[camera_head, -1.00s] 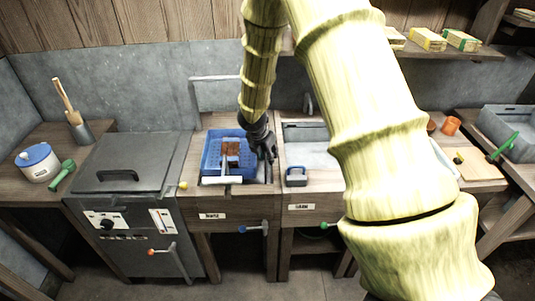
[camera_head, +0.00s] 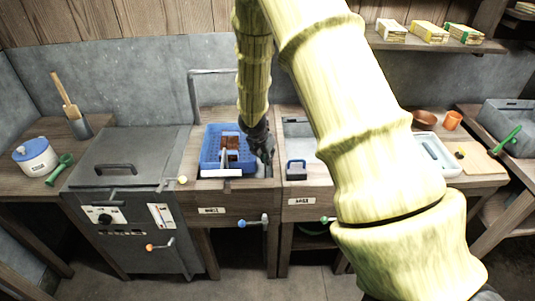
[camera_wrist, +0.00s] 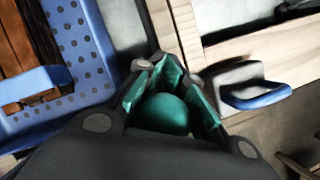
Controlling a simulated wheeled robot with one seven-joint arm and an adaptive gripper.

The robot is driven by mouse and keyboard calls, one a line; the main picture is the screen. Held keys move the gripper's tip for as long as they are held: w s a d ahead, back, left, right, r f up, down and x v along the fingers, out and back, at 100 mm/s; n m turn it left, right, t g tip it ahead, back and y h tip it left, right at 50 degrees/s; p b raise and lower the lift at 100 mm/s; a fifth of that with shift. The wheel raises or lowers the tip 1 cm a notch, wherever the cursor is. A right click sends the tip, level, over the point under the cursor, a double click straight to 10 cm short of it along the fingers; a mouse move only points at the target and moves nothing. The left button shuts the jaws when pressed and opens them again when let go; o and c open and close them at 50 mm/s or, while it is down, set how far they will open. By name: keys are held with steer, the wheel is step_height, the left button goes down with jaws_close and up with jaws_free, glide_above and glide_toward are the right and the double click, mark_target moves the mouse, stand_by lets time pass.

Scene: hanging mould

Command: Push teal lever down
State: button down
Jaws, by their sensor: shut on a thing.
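The teal lever's round knob (camera_wrist: 160,113) shows in the wrist view, between the two fingers of my gripper (camera_wrist: 165,80). The fingers are shut around it, and the wrist housing hides the lever's lower part. In the head view my gripper (camera_head: 262,152) is low at the right side of the blue perforated basket (camera_head: 212,147), over the bench. The lever itself is hidden there behind the gripper.
The blue basket with brown pieces stands just left of my gripper. A lever with a blue knob (camera_head: 242,224) is on the bench front below. The dark lidded box (camera_head: 130,160) stands left.

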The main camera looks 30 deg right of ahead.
steer(key=shift+s+f, duration=0.1)
steer(key=shift+f, duration=0.1)
steer(key=c, duration=1.6)
jaws_free()
steer(key=v, duration=1.2)
